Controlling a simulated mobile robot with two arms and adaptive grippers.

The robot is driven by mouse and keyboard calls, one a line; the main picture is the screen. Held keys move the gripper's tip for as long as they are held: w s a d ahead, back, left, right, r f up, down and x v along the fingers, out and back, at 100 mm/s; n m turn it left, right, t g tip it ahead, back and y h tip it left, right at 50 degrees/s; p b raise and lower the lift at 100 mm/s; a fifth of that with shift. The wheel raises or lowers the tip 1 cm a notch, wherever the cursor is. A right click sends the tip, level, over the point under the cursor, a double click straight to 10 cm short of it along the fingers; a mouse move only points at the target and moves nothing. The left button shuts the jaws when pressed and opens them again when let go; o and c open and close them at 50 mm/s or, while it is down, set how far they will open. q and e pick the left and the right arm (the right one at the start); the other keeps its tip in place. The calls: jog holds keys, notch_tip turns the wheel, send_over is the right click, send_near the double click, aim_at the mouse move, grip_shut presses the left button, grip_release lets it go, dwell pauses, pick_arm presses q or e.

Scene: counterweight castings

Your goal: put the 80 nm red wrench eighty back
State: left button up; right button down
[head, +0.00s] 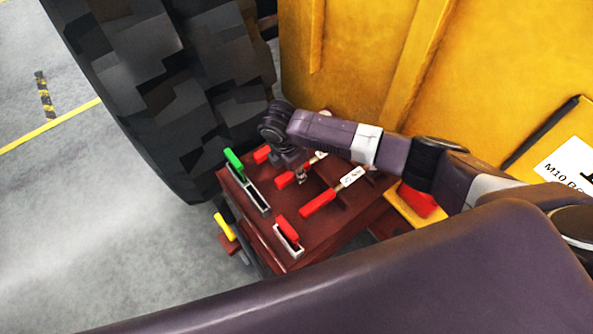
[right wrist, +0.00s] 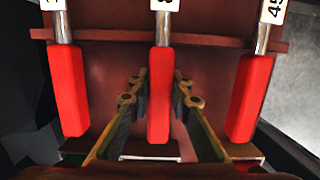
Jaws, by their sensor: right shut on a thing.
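The 80 wrench has a red handle (right wrist: 159,95), a metal shaft and a white tag cut off after a figure like 8. It lies between the fingers of my right gripper (right wrist: 160,110), which is shut on the handle. In the head view this handle (head: 285,180) shows beside my right gripper (head: 300,178), over the dark red cart top (head: 262,232). Whether the wrench touches the cart top I cannot tell. My left gripper is not in view.
A red wrench tagged 45 (right wrist: 250,98) lies to the right and another red wrench (right wrist: 68,90) to the left. A big tyre (head: 170,90) and yellow panel (head: 350,60) stand behind.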

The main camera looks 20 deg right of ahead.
dwell(0.4)
jog(key=c, duration=1.7)
grip_release()
jog(key=shift+c, duration=0.2)
jog(key=shift+o, duration=0.3)
jog(key=shift+f, duration=0.15)
jog(key=r, duration=0.4)
jog(key=a+r, duration=0.1)
jog(key=r, duration=0.3)
jog(key=a+r, duration=0.1)
jog(key=r, duration=0.2)
jog(key=shift+s+r, duration=0.35)
jog(key=shift+r, duration=0.05)
notch_tip(320, 180, up, 7)
jog(key=p, duration=0.8)
